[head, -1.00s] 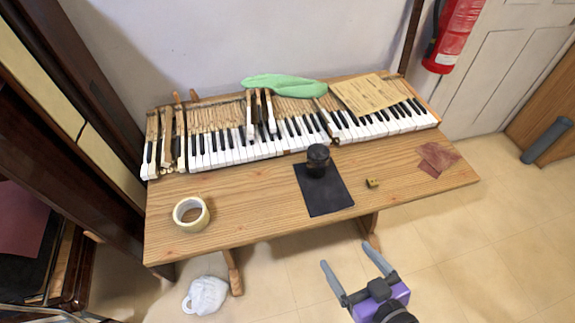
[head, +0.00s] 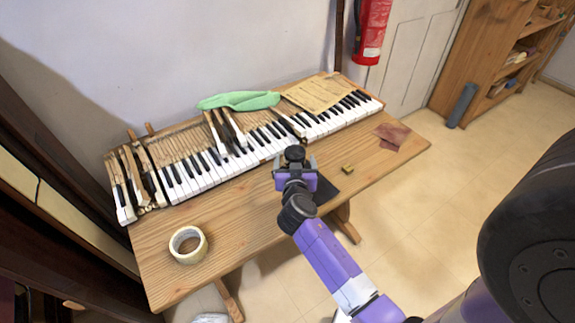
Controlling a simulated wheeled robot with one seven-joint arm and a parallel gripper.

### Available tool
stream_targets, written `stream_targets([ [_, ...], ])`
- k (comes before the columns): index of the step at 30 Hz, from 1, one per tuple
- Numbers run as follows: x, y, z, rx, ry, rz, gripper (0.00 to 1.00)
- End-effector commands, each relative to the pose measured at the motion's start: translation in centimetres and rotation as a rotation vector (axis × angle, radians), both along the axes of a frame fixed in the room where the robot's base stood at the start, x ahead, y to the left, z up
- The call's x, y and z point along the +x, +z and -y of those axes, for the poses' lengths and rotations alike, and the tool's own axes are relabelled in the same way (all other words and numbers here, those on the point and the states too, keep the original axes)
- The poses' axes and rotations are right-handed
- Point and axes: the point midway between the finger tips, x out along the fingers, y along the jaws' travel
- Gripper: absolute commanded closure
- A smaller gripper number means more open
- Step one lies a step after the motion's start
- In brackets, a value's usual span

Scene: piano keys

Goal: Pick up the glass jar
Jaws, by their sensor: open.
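The glass jar (head: 294,153) is small and dark with a dark round top. It stands on the wooden table near the piano keys, at the back of a black mat (head: 328,186). My gripper (head: 295,161) is at the jar, with its fingers open to the left and right of it in the picture. My purple and grey gripper body and wrist hide the jar's lower part and most of the mat. I cannot tell whether a finger touches the jar.
The piano keys (head: 205,171) run along the table's back. A small brass block (head: 347,169) and reddish-brown sheets (head: 391,137) lie right of the jar.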

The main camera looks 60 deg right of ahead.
Motion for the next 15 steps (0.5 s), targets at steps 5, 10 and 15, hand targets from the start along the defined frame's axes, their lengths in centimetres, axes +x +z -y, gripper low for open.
stream_targets([
  [5,0.8,-0.2,1.5,0.000,0.001,0.000,0.14],
  [10,1.6,-0.2,3.4,0.001,0.000,0.000,0.14],
  [15,2.4,-1.0,5.2,0.002,0.002,0.001,0.14],
])
